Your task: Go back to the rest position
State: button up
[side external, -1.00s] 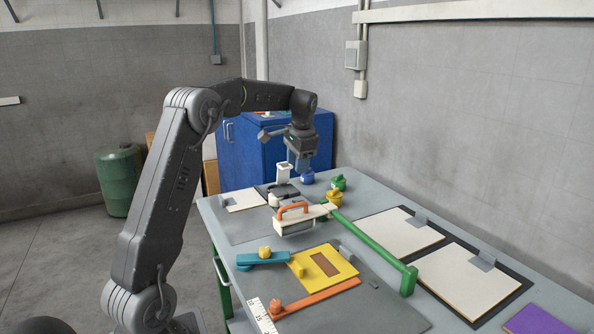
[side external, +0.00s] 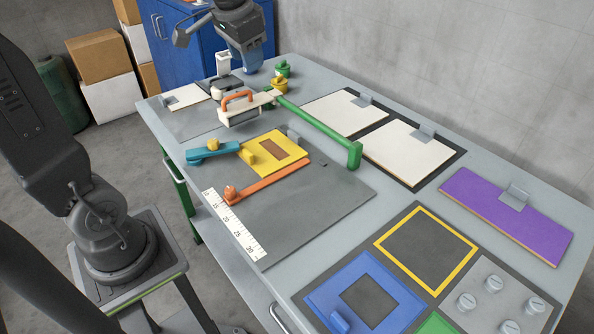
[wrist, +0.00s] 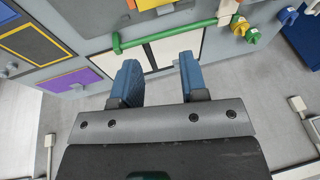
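My gripper (side external: 245,62) is at the far end of the table, above its surface, at the top of the side external view. In the wrist view its two blue fingers (wrist: 158,82) are apart with nothing between them, so it is open and empty.
Green (side external: 282,68) and yellow (side external: 279,86) knobs stand near my gripper. A white upright piece (side external: 223,64) is just left of it. White boards (side external: 345,113), a purple board (side external: 505,215) and a blue frame (side external: 365,292) lie on the table. A blue cabinet (side external: 172,45) is behind.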

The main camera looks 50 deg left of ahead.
jog(key=s+d+f+t+h, duration=0.1)
jog(key=s+d+f, duration=0.1)
jog(key=s+d, duration=0.4)
jog(key=s+d+f+t, duration=0.1)
jog(key=s+d+f, duration=0.2)
jog(key=s+d, duration=0.3)
jog(key=s, duration=0.2)
jog(key=shift+s+f+t+h, duration=0.15)
jog(key=shift+s+t+h, duration=0.15)
jog(key=shift+s+h, duration=0.1)
jog(key=shift+w, duration=0.1)
